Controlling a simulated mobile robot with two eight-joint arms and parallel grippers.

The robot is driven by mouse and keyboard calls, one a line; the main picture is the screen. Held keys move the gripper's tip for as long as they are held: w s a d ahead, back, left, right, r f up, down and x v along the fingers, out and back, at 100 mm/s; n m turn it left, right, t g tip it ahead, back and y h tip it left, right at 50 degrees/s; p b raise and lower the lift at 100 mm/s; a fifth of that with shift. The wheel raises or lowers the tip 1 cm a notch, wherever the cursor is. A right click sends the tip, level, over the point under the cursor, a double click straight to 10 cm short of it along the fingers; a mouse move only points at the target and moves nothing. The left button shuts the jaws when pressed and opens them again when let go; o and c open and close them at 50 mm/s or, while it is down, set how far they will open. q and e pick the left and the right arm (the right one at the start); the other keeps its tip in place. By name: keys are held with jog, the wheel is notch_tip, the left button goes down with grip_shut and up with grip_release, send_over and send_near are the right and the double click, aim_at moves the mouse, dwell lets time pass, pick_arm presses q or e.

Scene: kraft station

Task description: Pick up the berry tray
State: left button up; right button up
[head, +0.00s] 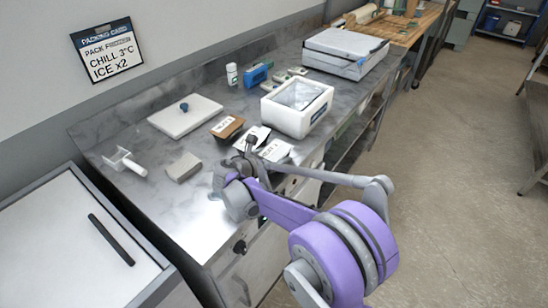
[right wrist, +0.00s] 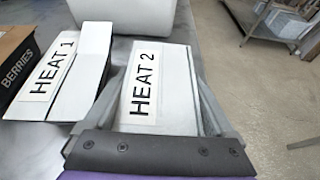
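My right gripper (head: 250,142) is over the counter, to the right of and nearer than the tray. In the right wrist view its fingers (right wrist: 165,75) are spread, with the white HEAT 2 pack (right wrist: 160,85) showing between them; I cannot tell if they touch it. My left gripper is not in view.
The white HEAT 1 pack (right wrist: 70,70) lies between the berry tray and the HEAT 2 pack. A white open cooler (head: 290,115) stands just behind. A white lid (head: 185,118), grey block (head: 183,167) and white-handled tool (head: 125,161) lie to the left.

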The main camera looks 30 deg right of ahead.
jog(key=c, duration=0.8)
jog(key=shift+o, duration=0.2)
